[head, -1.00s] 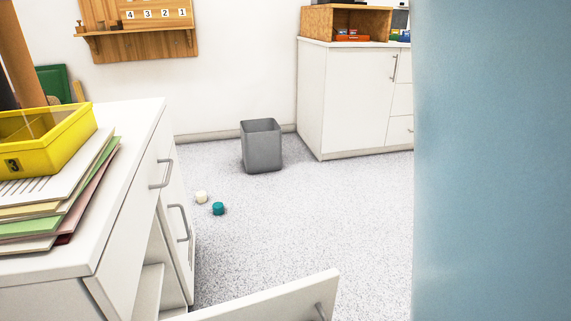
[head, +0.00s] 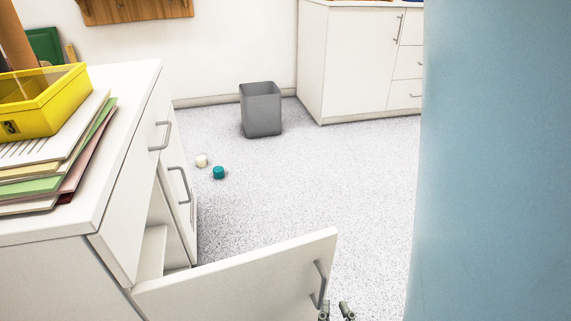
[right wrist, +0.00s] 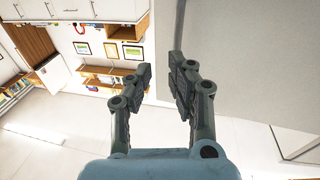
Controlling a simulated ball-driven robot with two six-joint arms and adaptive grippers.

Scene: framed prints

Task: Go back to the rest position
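My right gripper (head: 336,312) shows at the bottom edge of the head view, just beside the lower end of the grey handle (head: 320,284) on the open white cabinet door (head: 235,275). In the right wrist view the two fingers of this gripper (right wrist: 162,76) are apart, with nothing held between them. Beyond them is a grey panel (right wrist: 255,60) with a dark bar at its edge. Whether the fingers touch the handle cannot be told. My left gripper is not in view.
A white cabinet (head: 125,150) at left carries a yellow tray (head: 45,105) and stacked sheets (head: 60,165). A grey bin (head: 262,110), a teal piece (head: 219,173) and a cream piece (head: 202,161) are on the open floor. A white cupboard (head: 360,60) stands behind.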

